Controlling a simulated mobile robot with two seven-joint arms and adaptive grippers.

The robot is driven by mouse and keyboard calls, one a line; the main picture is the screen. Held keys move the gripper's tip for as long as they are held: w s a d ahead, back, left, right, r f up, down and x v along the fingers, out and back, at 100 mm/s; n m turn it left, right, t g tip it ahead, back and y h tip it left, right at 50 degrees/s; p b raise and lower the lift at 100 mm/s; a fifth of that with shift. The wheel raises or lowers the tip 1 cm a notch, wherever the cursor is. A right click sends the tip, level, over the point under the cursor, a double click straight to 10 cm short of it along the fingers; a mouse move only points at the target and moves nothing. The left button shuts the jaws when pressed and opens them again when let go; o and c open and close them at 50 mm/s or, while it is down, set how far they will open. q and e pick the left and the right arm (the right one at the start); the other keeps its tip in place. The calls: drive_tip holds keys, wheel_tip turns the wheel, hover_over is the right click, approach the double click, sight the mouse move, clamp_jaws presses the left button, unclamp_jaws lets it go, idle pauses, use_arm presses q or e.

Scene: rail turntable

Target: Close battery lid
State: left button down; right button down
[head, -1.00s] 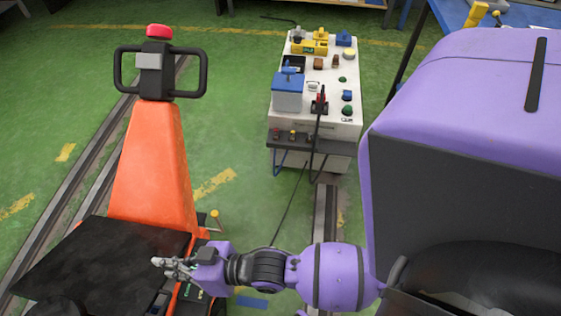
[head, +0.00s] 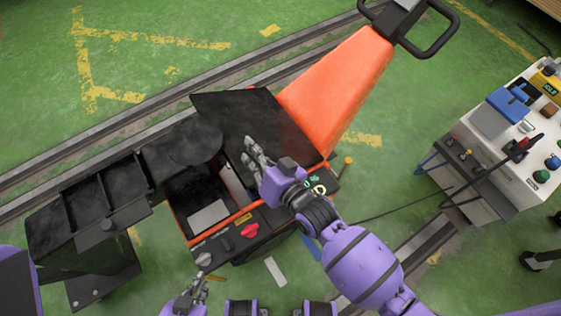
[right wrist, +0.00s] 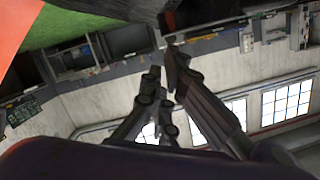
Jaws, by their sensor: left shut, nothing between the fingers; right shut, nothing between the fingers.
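The black battery lid (head: 238,112) stands raised at the foot of the orange truck body (head: 338,88) in the head view. The battery compartment (head: 180,226) is open in front of it, with a pale block (head: 208,215) inside. My right gripper (head: 250,152) is shut and empty, over the compartment side of the lid; I cannot tell whether it touches. Its fingers also show in the right wrist view (right wrist: 165,90), where the lid cannot be made out. My left gripper (head: 196,284) is shut and empty at the bottom, in front of the truck's control panel.
A red knob (head: 250,231) and a grey knob (head: 203,260) sit on the front panel. A white control cabinet (head: 500,135) stands at the right. Rails cross the green floor.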

sight(245, 166)
drive_tip(key=shift+x, duration=1.1)
drive_tip(key=shift+s+a+f, duration=0.2)
drive_tip(key=shift+f, duration=0.4)
drive_tip(key=shift+s+a+f, duration=0.15)
drive_tip(key=shift+a+f, duration=0.05)
drive_tip(key=shift+f, duration=0.4)
drive_tip(key=shift+s+a+f+b, duration=0.2)
drive_tip(key=shift+a+f+b, duration=0.15)
drive_tip(key=shift+f, duration=0.2)
drive_tip(key=shift+f, duration=0.1)
drive_tip(key=s+a+f+n+b, duration=0.1)
drive_tip(key=a+f+b, duration=0.1)
drive_tip(key=f, duration=0.3)
drive_tip(key=s+a+f+n+h+b, duration=0.1)
drive_tip(key=s+a+f+n+b, duration=0.1)
drive_tip(key=f, duration=0.3)
drive_tip(key=shift+f+t+b, duration=0.3)
drive_tip(key=shift+b, duration=0.6)
drive_tip(key=shift+a, duration=0.1)
